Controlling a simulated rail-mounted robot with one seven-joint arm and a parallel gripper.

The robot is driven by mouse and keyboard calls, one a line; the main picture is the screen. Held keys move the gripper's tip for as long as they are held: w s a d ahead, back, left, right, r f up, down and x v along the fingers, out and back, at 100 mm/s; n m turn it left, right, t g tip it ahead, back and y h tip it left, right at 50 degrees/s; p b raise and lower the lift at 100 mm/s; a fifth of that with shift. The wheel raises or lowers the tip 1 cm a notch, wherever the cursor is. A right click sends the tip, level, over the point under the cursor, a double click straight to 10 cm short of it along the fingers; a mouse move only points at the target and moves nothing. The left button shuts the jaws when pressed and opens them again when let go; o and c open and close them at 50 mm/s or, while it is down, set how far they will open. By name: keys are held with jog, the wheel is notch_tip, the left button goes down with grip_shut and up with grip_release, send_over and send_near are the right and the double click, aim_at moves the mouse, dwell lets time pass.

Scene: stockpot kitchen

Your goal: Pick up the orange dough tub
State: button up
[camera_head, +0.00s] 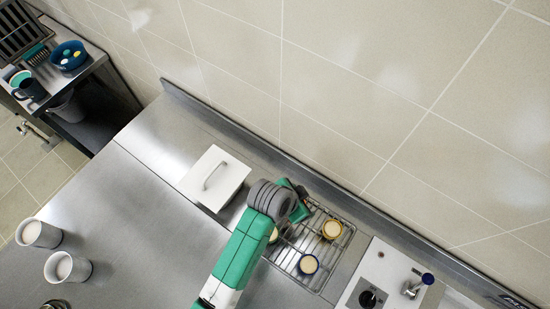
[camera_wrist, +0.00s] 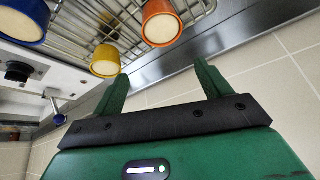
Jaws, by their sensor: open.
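The orange dough tub (camera_wrist: 161,22) shows at the top middle of the wrist view, with a pale round face. A tub partly hidden behind my arm in the head view (camera_head: 273,236) appears to be the same one; its colour is hard to tell there. My gripper (camera_wrist: 162,84) is open and empty, its two green fingers apart, with the orange tub beyond the fingertips and not touching them. In the head view my gripper (camera_head: 300,203) is over the back of the wire rack, mostly hidden by my wrist.
A yellow tub (camera_head: 332,229) and a blue tub (camera_head: 307,265) stand on the wire rack (camera_head: 325,252). A white box with a handle (camera_head: 214,179) is left of the rack. A white unit with a knob and tap (camera_head: 385,278) is right. The wall is close behind. The left counter is mostly clear.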

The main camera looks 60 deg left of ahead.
jog(key=shift+g, duration=0.4)
jog(key=shift+s+a+f, duration=0.1)
jog(key=shift+s+f, duration=0.15)
jog(key=shift+f, duration=0.4)
jog(key=shift+s+a+f, duration=0.1)
jog(key=shift+s+f, duration=0.2)
jog(key=shift+f, duration=0.4)
jog(key=shift+s+f, duration=0.25)
jog(key=shift+f, duration=0.4)
jog(key=x, duration=0.5)
jog(key=shift+a, duration=0.35)
jog(key=c, duration=1.1)
notch_tip(320, 180, up, 10)
